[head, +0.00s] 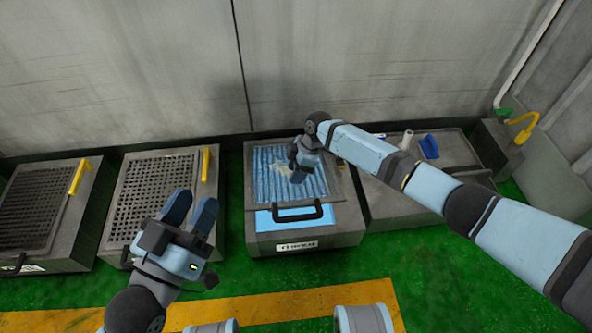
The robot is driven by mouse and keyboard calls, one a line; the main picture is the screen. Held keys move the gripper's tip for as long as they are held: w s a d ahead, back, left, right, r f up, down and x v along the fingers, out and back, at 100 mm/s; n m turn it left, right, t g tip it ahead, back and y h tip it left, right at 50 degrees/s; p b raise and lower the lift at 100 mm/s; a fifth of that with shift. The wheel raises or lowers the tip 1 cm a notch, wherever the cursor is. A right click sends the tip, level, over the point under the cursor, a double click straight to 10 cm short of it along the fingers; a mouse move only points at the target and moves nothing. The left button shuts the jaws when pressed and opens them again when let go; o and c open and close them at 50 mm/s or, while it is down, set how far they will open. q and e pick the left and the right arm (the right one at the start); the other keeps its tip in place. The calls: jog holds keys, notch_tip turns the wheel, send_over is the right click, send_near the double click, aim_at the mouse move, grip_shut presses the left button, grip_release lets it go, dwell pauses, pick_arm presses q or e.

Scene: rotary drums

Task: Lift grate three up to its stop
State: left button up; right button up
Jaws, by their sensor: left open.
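Several low grey boxes stand in a row along the wall. The third from the left has a ribbed grey-blue top (262,178), a bright blue strip at its front and a black handle (298,214). Its front label (297,246) is too small to read. I cannot tell for sure which grate is number three. My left gripper (193,203) is open and empty, in front of the perforated grate (150,187) of the second box. My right gripper (296,174) is over the ribbed top, away from the black handle; its fingers are too unclear to tell their state.
A dark grate (30,205) tops the leftmost box. Yellow handles stand on the two left boxes (206,165). My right arm crosses over a box (450,150) with a blue item (429,147). A yellow tap (523,127) is at far right.

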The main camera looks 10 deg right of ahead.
pick_arm(q)
jog(key=f+y+p, duration=0.1)
jog(key=a+f+g+p, duration=0.1)
jog(key=f, duration=0.1)
jog(key=a+f+g+y+p, duration=0.1)
jog(key=p, duration=0.1)
jog(key=shift+a+f+y, duration=0.1)
jog(key=shift+f+y, duration=0.2)
jog(key=shift+f, duration=0.05)
pick_arm(e)
jog(key=v, duration=1.3)
jog(key=shift+r, duration=0.4)
jog(key=shift+w+d, duration=0.1)
jog(key=shift+d, duration=0.05)
